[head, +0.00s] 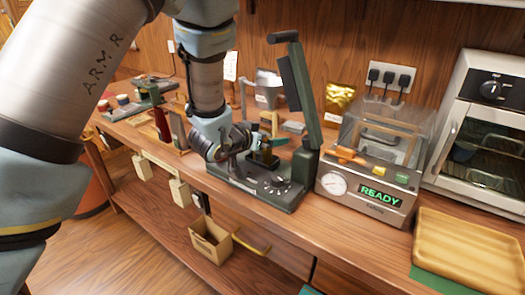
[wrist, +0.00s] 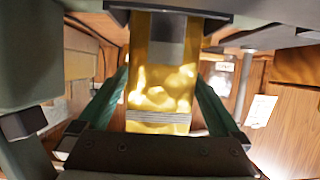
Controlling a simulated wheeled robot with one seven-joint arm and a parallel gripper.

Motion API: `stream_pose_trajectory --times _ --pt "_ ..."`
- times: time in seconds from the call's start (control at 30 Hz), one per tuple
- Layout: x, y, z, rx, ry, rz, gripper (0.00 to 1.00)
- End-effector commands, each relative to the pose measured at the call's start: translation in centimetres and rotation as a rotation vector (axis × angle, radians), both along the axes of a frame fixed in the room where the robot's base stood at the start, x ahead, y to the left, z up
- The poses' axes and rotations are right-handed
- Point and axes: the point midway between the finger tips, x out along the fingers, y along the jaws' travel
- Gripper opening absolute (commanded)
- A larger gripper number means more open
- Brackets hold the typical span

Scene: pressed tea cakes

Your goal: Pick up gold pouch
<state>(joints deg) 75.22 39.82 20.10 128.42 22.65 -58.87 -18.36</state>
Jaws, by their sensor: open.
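In the wrist view a shiny gold pouch (wrist: 160,90) with a ribbed band near its lower edge fills the space between my two green fingers. My gripper (wrist: 161,108) is open, with a finger on each side of the pouch; I cannot tell whether either touches it. In the head view my gripper (head: 266,152) is low over the dark green lever press (head: 258,185), and only a small yellowish patch shows between the fingers. Another gold pouch (head: 340,97) stands at the back near the wall, behind the press lever.
The press's tall lever (head: 307,100) rises close to the right of my gripper. A sealing machine reading READY (head: 365,195), an oven (head: 490,125) and a wooden tray (head: 468,250) stand further right. Small tools and a rack (head: 150,95) are left. The counter's front edge is narrow.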

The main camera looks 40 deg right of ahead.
Motion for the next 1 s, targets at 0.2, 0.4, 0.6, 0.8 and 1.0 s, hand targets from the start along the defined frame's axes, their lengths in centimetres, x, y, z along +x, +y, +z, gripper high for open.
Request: stream_pose_trajectory --times 0.2,0.4,0.6,0.8,1.0 --pt "0.0 0.04 -0.01 0.0 0.0 0.0 0.89" --pt "0.01 0.04 0.01 0.0 0.0 0.0 0.66" --pt "0.01 0.05 0.01 0.0 0.0 0.0 0.44" --pt "0.01 0.05 0.02 0.0 0.0 0.0 0.21" --pt "0.0 0.04 0.03 0.0 0.0 0.0 0.13"
